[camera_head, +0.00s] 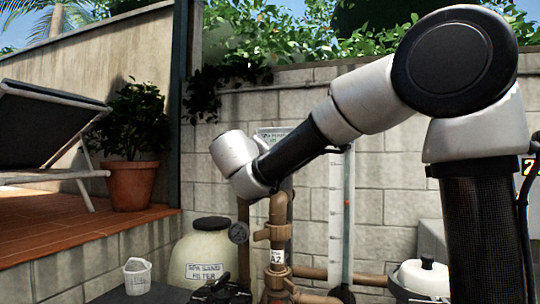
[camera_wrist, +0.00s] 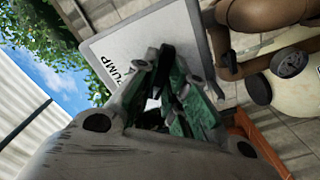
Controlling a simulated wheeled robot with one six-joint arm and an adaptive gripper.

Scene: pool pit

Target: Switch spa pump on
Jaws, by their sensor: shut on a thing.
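A pale panel (camera_wrist: 125,50) with the word PUMP on it fills the upper middle of the wrist view, turned on its side. In the head view its top edge (camera_head: 274,133) shows against the block wall, mostly hidden behind my arm. My gripper (camera_wrist: 168,72) is at the panel's face, its green-grey fingers close together. They are shut on a small dark switch handle (camera_wrist: 166,57) on the panel. The fingers hide much of the handle, so its setting cannot be read. My gripper cannot be made out in the head view.
Brown pipework (camera_head: 279,225) with a tag marked A2 rises close under my arm. A spa sand filter tank (camera_head: 205,251) with a gauge (camera_head: 238,233) stands to its left. A white lidded vessel (camera_head: 421,277) is at the lower right. A block wall (camera_head: 395,180) stands behind.

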